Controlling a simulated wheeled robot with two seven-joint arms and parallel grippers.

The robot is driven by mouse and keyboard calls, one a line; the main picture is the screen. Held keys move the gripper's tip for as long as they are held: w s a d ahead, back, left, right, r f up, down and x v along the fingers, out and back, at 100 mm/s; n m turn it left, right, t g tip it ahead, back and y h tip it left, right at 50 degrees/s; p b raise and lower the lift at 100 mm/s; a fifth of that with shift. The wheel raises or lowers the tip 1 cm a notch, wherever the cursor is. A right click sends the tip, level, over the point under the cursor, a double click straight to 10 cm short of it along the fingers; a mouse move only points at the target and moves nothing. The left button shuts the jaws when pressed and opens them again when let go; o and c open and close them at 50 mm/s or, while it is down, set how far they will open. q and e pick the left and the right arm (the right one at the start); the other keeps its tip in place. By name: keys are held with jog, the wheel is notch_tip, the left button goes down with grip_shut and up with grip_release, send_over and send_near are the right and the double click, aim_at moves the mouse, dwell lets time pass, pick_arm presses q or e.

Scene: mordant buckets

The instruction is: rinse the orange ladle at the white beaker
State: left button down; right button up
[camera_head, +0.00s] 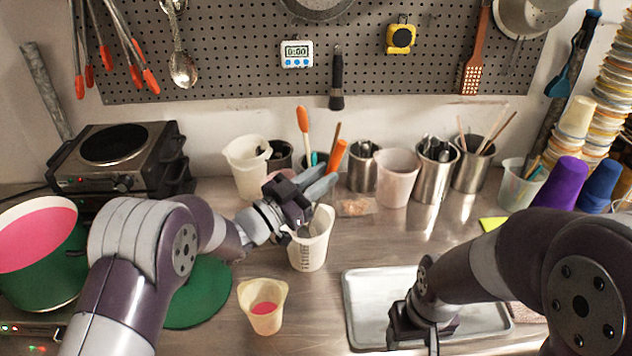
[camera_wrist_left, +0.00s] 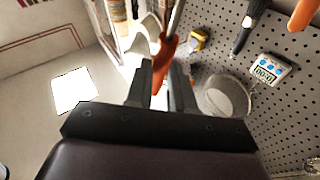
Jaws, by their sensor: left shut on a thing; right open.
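My left gripper (camera_head: 318,186) is shut on the orange ladle (camera_head: 338,156), whose orange handle end sticks up past the fingers. In the left wrist view the orange part of the ladle (camera_wrist_left: 164,52) sits between the fingers (camera_wrist_left: 160,85). A white beaker (camera_head: 310,252) with markings stands on the counter right below the left gripper. My right gripper (camera_head: 422,338) is open and empty over the metal tray (camera_head: 372,285).
A small cream beaker (camera_head: 262,312) with pink liquid stands in front. A green pot (camera_head: 42,265) of pink liquid is at left, beside a green mat (camera_head: 205,300) and a hot plate (camera_head: 115,160). Several utensil cups and containers (camera_head: 397,180) line the back.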

pick_arm(q)
jog(key=shift+s+a, duration=0.6)
jog(key=shift+w+d+b, duration=0.35)
jog(key=shift+w+d, duration=0.25)
jog(key=shift+w, duration=0.05)
jog(key=shift+s+a, duration=0.6)
jog(key=shift+s, duration=0.05)
jog(key=shift+w+d+b, duration=0.3)
jog(key=shift+w+d, duration=0.3)
jog(key=shift+w, duration=0.05)
jog(key=shift+s+a, duration=0.6)
jog(key=shift+s, duration=0.05)
jog(key=shift+w+d+b, duration=0.3)
jog(key=shift+w+d, duration=0.3)
jog(key=shift+w, duration=0.05)
jog(key=shift+s+a, duration=0.6)
jog(key=shift+s, duration=0.05)
pick_arm(e)
notch_tip(320, 180, down, 2)
jog(key=shift+f+b, duration=0.25)
jog(key=shift+b, duration=0.05)
pick_arm(q)
jog(key=shift+x, duration=0.9)
notch_tip(320, 180, up, 11)
jog(key=p, duration=0.7)
pick_arm(e)
notch_tip(320, 180, up, 7)
pick_arm(q)
jog(key=shift+w+a, duration=0.1)
